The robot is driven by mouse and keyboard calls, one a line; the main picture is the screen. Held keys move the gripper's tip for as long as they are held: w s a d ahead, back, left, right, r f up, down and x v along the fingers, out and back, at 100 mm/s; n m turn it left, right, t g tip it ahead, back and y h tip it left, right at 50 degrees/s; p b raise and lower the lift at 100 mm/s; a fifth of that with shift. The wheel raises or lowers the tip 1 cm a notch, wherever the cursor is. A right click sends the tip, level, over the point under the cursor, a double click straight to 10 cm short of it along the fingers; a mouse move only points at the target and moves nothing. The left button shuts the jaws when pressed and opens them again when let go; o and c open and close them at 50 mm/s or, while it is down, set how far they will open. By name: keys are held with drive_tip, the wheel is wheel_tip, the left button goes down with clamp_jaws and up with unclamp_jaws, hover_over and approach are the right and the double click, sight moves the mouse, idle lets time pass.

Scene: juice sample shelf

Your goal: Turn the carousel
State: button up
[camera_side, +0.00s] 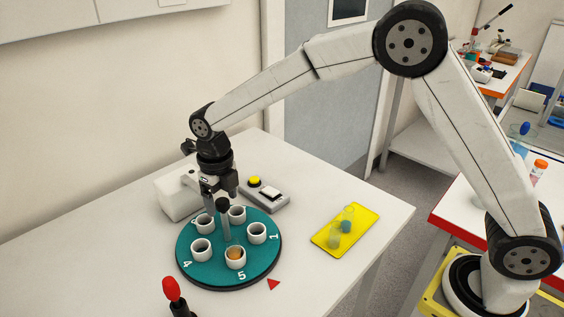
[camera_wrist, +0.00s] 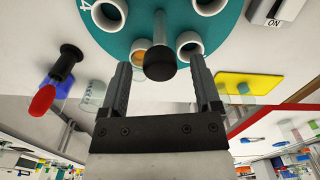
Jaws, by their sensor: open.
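The carousel (camera_side: 215,270) is a round teal disc with white numbers; 4, 5 and 1 are readable. It carries several white cups, and the cup near 5 (camera_side: 235,257) holds something orange. A grey post with a black knob (camera_side: 223,204) rises near the disc's middle. My gripper (camera_side: 218,196) points down over the disc at the knob's height. In the wrist view its two fingers stand apart, with the dark knob (camera_wrist: 159,66) appearing between them and gaps on both sides. Contact is not visible. A red triangle (camera_side: 273,284) lies on the table beside the disc, near 5.
A yellow mat (camera_side: 328,243) with a clear jar lies right. A red-handled tool (camera_side: 171,288) stands front left. Table between carousel and mat is clear.

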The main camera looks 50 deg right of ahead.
drive_tip(key=shift+r, duration=3.7)
drive_tip(key=shift+r, duration=0.25)
drive_tip(key=c, duration=0.8)
wheel_tip(320, 180, up, 4)
clamp_jaws()
drive_tip(key=s+d+m+g+y, duration=0.3)
drive_tip(key=s+d+m, duration=0.2)
drive_tip(key=m, duration=0.8)
wheel_tip(320, 180, down, 11)
drive_tip(key=shift+f+n+t, duration=0.2)
drive_tip(key=shift+n+t, duration=0.1)
